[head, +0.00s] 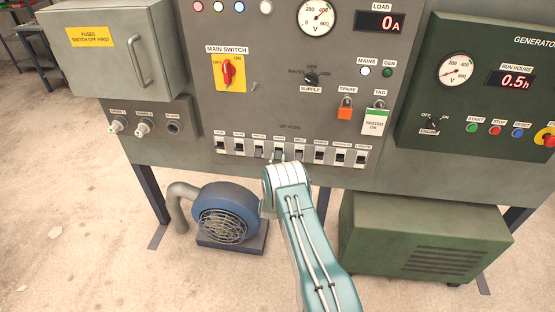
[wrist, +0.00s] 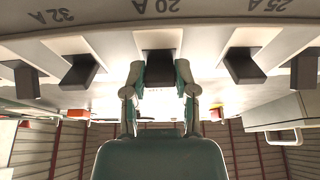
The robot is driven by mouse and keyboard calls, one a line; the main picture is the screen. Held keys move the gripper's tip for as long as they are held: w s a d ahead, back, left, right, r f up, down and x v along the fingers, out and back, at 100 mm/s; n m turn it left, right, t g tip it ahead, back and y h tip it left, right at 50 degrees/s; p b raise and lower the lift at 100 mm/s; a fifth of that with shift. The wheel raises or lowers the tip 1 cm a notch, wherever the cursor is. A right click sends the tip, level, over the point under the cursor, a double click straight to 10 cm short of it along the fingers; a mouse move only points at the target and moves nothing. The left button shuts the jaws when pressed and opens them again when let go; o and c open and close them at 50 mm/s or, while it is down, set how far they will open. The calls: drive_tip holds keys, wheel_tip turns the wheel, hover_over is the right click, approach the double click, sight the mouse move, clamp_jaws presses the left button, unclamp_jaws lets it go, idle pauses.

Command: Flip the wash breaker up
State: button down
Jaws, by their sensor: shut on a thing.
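A row of breakers (head: 320,154) runs along the lower edge of the grey panel, under an "UP = ON" marking. Their small name labels are hard to read, so I cannot be sure which one is wash. My gripper (head: 279,159) is at a breaker left of the row's middle, its tips partly hidden by my arm. In the wrist view my gripper (wrist: 160,78) has its two fingers closed on either side of a dark breaker lever (wrist: 159,65) under an upside-down "20 A" mark. I cannot tell clearly whether this lever is up or down.
Neighbouring levers stand close on both sides, one to the left (wrist: 80,72) and one to the right (wrist: 243,66). A red main switch (head: 229,72), an orange padlock (head: 345,110) and a tag (head: 375,122) are above the row. A blue blower (head: 226,212) and green box (head: 425,235) stand below.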

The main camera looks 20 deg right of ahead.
drive_tip(key=shift+r, duration=0.2)
drive_tip(key=g+y, duration=0.1)
drive_tip(key=g, duration=0.1)
drive_tip(key=r+g+y, duration=0.1)
drive_tip(key=shift+a+r+g+y, duration=0.1)
drive_tip(key=shift+r+g+y, duration=0.1)
drive_tip(key=shift+g+y, duration=0.15)
drive_tip(key=shift+w+r+g+y, duration=0.1)
drive_tip(key=shift+r+g+y, duration=0.2)
drive_tip(key=shift+g+y, duration=0.65)
drive_tip(key=shift+w+r+g+y, duration=0.1)
drive_tip(key=shift+r+g+y, duration=0.3)
drive_tip(key=shift+g, duration=0.9)
drive_tip(key=shift+f, duration=0.15)
drive_tip(key=shift+c, duration=2)
unclamp_jaws()
drive_tip(key=shift+f, duration=0.1)
